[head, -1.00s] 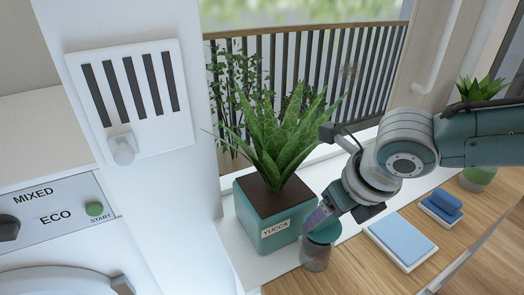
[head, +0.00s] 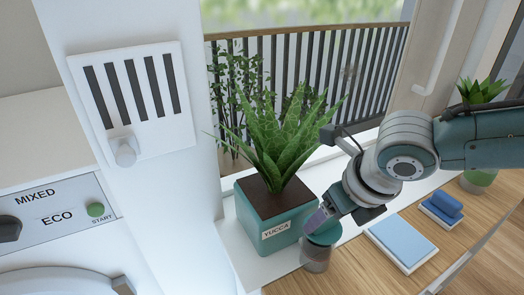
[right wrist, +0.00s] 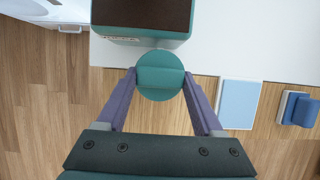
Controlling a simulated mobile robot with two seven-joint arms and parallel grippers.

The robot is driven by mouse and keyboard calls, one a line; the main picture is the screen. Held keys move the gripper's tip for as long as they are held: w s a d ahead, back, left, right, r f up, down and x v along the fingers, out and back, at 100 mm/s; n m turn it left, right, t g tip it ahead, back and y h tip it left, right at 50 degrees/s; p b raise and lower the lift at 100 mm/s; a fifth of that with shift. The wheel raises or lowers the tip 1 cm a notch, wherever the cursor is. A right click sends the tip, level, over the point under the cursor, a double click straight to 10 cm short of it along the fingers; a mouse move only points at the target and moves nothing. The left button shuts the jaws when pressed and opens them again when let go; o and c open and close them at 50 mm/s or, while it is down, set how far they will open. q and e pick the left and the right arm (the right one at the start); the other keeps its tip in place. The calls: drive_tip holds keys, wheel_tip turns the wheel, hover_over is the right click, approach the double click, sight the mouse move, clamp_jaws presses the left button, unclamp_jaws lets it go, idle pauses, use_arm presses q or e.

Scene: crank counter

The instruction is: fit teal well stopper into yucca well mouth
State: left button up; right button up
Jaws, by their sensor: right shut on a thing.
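The teal stopper (head: 324,234) is a round teal piece with a raised bar grip across its top, which shows in the right wrist view (right wrist: 160,80). My right gripper (head: 318,216) is shut on this grip, with a purple finger on each side (right wrist: 160,76). The stopper is at the top of a grey cylinder (head: 316,261) beside the yucca pot. I cannot tell whether it is seated in it or just above, as the opening is hidden. The teal yucca pot (head: 280,237) carries a YUCCA label and a leafy plant. My left gripper is not in view.
A blue-topped white pad (head: 400,243) and a blue block on a white base (head: 443,206) lie on the wooden counter at right. Another potted plant (head: 479,180) stands behind them. A washer panel (head: 56,216) is at left.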

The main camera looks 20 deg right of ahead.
drive_tip(key=shift+f+b, duration=0.4)
drive_tip(key=shift+f, duration=0.05)
drive_tip(key=shift+r, duration=0.15)
drive_tip(key=shift+r+p, duration=0.35)
drive_tip(key=shift+p, duration=0.2)
drive_tip(key=shift+w+d+f, duration=0.1)
idle(1.5)
idle(0.4)
